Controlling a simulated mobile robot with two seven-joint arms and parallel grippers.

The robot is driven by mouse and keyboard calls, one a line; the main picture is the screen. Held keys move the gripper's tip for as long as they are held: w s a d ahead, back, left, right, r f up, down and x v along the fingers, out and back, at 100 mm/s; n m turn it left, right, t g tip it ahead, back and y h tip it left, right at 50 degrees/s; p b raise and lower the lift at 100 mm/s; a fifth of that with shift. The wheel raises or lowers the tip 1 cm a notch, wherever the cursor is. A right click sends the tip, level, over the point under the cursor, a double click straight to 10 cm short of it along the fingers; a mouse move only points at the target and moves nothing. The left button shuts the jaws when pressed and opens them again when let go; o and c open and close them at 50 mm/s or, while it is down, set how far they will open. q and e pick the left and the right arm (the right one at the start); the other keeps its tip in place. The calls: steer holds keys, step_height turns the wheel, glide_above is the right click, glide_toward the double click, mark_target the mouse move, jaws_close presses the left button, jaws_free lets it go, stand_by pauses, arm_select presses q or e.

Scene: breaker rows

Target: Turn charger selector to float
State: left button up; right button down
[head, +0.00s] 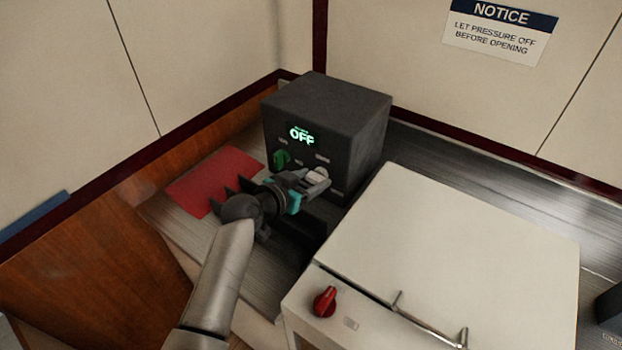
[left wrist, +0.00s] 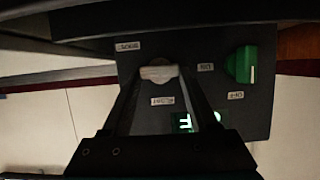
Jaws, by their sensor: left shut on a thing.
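The charger (head: 340,105) is a dark grey box at the back corner of the counter, its lit display reading OFF. Its front has a green knob (head: 282,159) on the left and a pale selector knob (head: 317,175) on the right. My left gripper (head: 312,182) is shut on the pale knob. In the left wrist view the pale knob (left wrist: 159,73) sits between the fingertips, its bar lying about level. Small labels surround it, upside down and hard to read. The green knob (left wrist: 241,64) stands clear beside it. My right gripper is out of view.
A red mat (head: 212,178) lies left of the charger. A white cabinet (head: 455,240) with a red knob (head: 325,302) and a metal handle (head: 430,322) stands close at the right of my arm. A notice (head: 500,30) hangs on the back wall. Bare metal counter shows behind the cabinet.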

arm_select(q)
steer(key=shift+c, duration=0.5)
steer(key=shift+a, duration=0.1)
steer(key=shift+w+a+f+n+g+h+b, duration=0.1)
steer(key=shift+n+g+h+b, duration=0.1)
steer(key=shift+n+h+b, duration=0.35)
steer(key=shift+w+a+f+n+g+h+b, duration=0.1)
steer(key=shift+n+g+h+b, duration=0.15)
steer(key=shift+n, duration=0.4)
steer(key=shift+a+n+g+h+b, duration=0.1)
steer(key=shift+n+g+h+b, duration=0.15)
steer(key=shift+n+h+b, duration=0.75)
steer(key=shift+w, duration=0.1)
steer(key=o, duration=1.4)
steer(key=shift+r, duration=0.1)
